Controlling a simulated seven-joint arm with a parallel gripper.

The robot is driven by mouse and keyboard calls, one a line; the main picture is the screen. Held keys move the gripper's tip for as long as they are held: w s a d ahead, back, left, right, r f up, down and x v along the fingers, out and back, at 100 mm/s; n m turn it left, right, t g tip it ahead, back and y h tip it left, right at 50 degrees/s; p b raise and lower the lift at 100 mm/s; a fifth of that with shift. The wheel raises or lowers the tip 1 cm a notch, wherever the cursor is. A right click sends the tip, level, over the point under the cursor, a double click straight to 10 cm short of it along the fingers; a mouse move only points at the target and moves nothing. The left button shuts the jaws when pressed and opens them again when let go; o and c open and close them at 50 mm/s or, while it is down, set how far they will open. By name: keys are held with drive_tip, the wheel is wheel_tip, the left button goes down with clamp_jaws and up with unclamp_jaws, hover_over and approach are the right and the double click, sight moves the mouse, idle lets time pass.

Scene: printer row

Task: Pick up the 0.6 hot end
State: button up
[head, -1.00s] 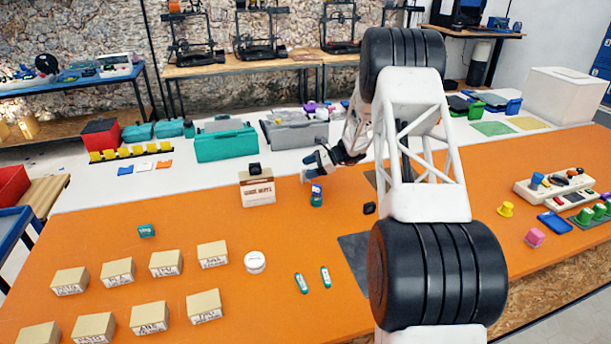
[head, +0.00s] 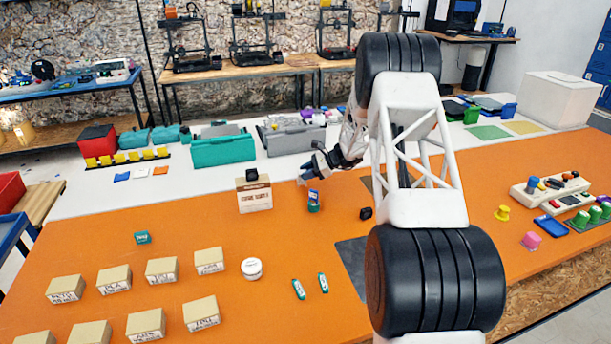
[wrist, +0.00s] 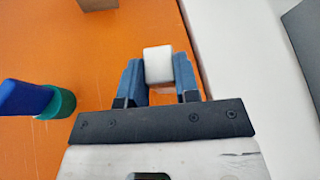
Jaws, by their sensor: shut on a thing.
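My gripper (head: 306,177) is over the far part of the orange bench, near its edge with the white strip. In the wrist view its blue fingers (wrist: 157,70) are shut on a small white block (wrist: 158,60), with one finger on each side. No label shows on the block, so I cannot tell whether it is the 0.6 hot end. A blue-and-green upright item (head: 313,199) stands just in front of the gripper. It also shows left of the fingers in the wrist view (wrist: 58,102), apart from them.
A box with a lettered front (head: 254,197) stands left of the gripper. A small black block (head: 366,213) lies to the right. Several labelled cardboard boxes (head: 162,270) fill the front left, near a round white tub (head: 252,268) and two small green-labelled pieces (head: 298,289).

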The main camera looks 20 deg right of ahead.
wheel_tip(320, 180, up, 10)
drive_tip(key=shift+f, duration=0.25)
idle(0.3)
